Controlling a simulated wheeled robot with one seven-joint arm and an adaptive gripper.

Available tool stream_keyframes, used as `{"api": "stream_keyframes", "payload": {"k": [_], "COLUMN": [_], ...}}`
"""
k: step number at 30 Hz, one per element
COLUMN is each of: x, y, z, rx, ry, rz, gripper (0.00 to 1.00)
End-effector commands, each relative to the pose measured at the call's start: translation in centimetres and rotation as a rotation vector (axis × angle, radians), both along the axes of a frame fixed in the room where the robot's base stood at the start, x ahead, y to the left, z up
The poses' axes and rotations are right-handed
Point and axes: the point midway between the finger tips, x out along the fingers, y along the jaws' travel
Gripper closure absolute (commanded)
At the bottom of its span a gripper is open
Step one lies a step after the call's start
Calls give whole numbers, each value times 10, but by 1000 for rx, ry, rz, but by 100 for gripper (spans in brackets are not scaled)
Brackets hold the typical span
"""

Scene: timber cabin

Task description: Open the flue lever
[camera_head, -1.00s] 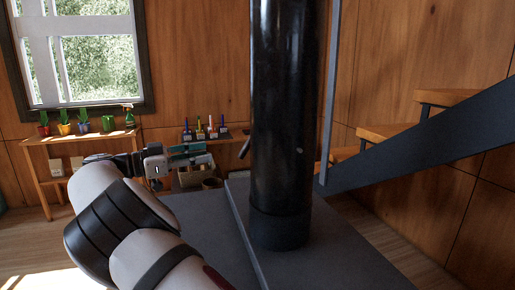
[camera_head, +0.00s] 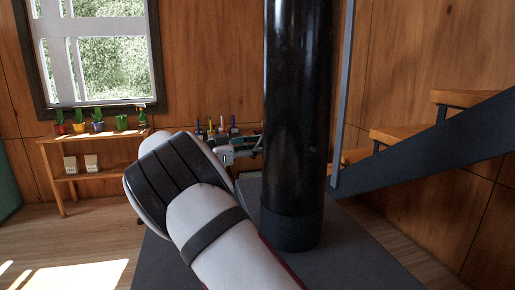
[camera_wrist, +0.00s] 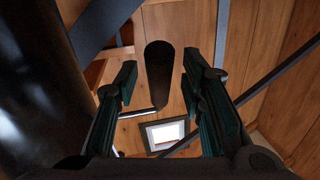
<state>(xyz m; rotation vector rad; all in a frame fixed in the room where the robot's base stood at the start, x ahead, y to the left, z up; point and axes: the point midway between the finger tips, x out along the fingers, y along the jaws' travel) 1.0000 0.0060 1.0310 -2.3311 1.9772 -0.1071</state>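The black flue pipe (camera_head: 292,120) rises from a grey slab. It also fills the left of the wrist view (camera_wrist: 35,80). The flue lever's dark rounded handle (camera_wrist: 160,65) shows between my fingers, with a thin pale rod (camera_wrist: 137,113) running from its lower end toward the pipe side. My gripper (camera_wrist: 161,82) is open, one finger on each side of the handle, with visible gaps on both sides. In the head view my gripper (camera_head: 248,147) is close to the pipe's left side, partly behind my arm. The lever cannot be made out there.
A wooden shelf (camera_head: 95,135) with several potted plants stands under the window at the left. Small tools (camera_head: 222,127) stand behind my gripper. A staircase with a dark stringer (camera_head: 430,150) rises at the right. A thin pole (camera_head: 344,90) stands beside the pipe.

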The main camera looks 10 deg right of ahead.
Motion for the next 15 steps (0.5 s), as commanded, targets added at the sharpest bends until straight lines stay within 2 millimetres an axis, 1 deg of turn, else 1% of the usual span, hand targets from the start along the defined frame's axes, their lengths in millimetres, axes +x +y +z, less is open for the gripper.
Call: {"api": "stream_keyframes", "payload": {"k": [8,9,11,12,13,15], "x": [0,0,0,0,0,0], "y": [-1,-1,-1,-1,-1,-1], "z": [0,0,0,0,0,0], "rx": [0,0,0,0,0,0], "ry": [0,0,0,0,0,0], "rz": [0,0,0,0,0,1], "gripper": [64,73,86,95,100,100]}}
